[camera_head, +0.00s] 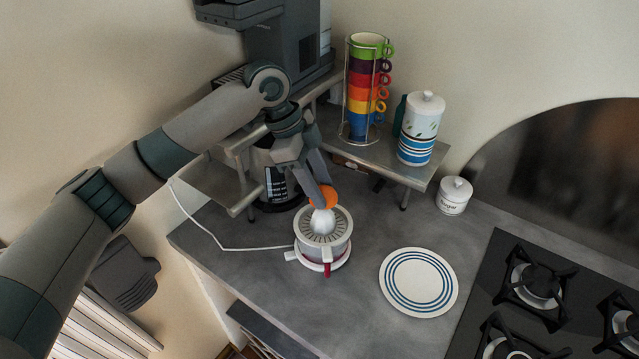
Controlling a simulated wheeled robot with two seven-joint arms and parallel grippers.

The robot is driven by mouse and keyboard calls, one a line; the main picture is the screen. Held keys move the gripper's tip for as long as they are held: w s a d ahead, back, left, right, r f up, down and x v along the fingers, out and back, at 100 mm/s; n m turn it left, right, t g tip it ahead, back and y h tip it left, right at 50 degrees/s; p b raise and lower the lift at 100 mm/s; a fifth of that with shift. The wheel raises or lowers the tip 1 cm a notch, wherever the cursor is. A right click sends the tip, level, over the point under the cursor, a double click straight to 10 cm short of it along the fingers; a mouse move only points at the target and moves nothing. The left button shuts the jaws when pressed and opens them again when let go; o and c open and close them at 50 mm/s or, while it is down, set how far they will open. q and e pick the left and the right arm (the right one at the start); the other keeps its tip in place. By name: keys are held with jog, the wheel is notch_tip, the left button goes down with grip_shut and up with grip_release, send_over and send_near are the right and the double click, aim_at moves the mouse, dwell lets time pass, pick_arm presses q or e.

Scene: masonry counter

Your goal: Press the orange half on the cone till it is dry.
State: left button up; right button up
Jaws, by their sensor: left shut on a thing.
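My left gripper (318,190) comes in from the left and is shut on the orange half (329,198). It holds the orange half just above and behind the top of the white cone (321,221), and I cannot tell whether the two touch. The cone stands in the middle of the citrus juicer (323,246), which has a ribbed grey-white top, a white base and a small red part at its front. The juicer stands on the grey counter. The fingers hide part of the orange half. My right gripper is not in view.
A white plate with blue rings (419,282) lies right of the juicer. A metal shelf (377,165) behind bears stacked cups (366,90) and a canister (420,128). A sugar jar (454,195) and gas hob (540,285) are right. A white cord (225,247) runs left.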

pick_arm(q)
jog(key=shift+f, duration=0.5)
jog(key=shift+f+b, duration=0.45)
jog(key=shift+f, duration=0.75)
jog(key=shift+f, duration=0.6)
jog(key=shift+s+f, duration=0.2)
jog(key=shift+f, duration=0.1)
dwell(2.8)
jog(key=shift+r, duration=0.2)
dwell(1.1)
jog(key=shift+w+r+p, duration=0.2)
jog(key=shift+r+p, duration=3.05)
jog(key=shift+r, duration=0.35)
